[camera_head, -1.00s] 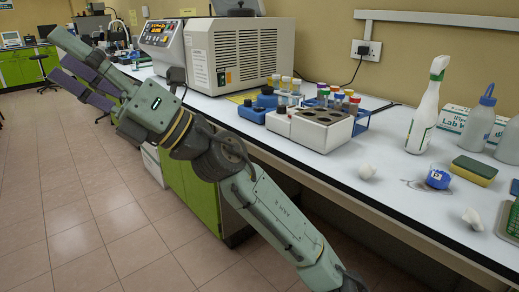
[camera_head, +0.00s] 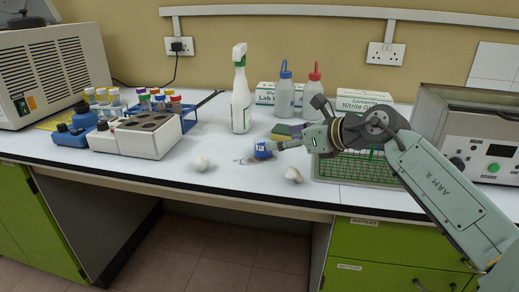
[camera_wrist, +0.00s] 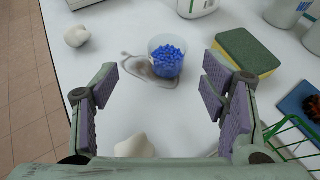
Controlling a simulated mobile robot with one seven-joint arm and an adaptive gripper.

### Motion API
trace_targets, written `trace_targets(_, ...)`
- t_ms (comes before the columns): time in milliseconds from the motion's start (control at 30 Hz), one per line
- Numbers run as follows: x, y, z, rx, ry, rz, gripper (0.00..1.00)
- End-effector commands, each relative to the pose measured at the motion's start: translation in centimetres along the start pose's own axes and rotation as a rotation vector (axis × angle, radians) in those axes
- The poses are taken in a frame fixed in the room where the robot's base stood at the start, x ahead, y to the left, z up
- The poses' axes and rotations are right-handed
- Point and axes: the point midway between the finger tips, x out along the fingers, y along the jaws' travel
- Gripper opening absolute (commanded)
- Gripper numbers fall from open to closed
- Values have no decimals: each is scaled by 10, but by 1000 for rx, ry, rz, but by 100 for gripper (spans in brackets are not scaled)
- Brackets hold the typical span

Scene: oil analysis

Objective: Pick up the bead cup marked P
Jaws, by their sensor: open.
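The bead cup (camera_head: 263,150) stands upright on the white bench, small and blue with a light label whose letter I cannot read clearly. In the wrist view the cup (camera_wrist: 166,66) is clear-walled and holds blue beads, with a grey smear on the bench around its left side. My gripper (camera_wrist: 158,92) is open and empty, its purple-padded fingers spread to the left and right. The cup lies ahead of the fingers, apart from them, slightly right of the middle. In the head view my gripper (camera_head: 285,143) reaches in from the right, close to the cup and partly overlapping what is behind.
White crumpled lumps (camera_head: 201,163) (camera_head: 293,174) lie left and right in front of the cup. A yellow-green sponge (camera_wrist: 246,52) lies right of it. A spray bottle (camera_head: 241,98), wash bottles (camera_head: 284,95) and a green rack (camera_head: 350,170) stand around.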

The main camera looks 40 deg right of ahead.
Motion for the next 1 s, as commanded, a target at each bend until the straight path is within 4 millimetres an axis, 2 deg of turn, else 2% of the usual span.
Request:
trace_targets(100, 1, -9, -6, 1, 18, -22, 66)
trace_targets(300, 32, -10, -6, 1, 17, -22, 66)
trace_targets(567, 54, -10, -6, 2, 15, -22, 66)
trace_targets(800, 90, -10, -6, 2, 15, -21, 66)
trace_targets(1000, 100, -11, -8, 2, 14, -23, 66)
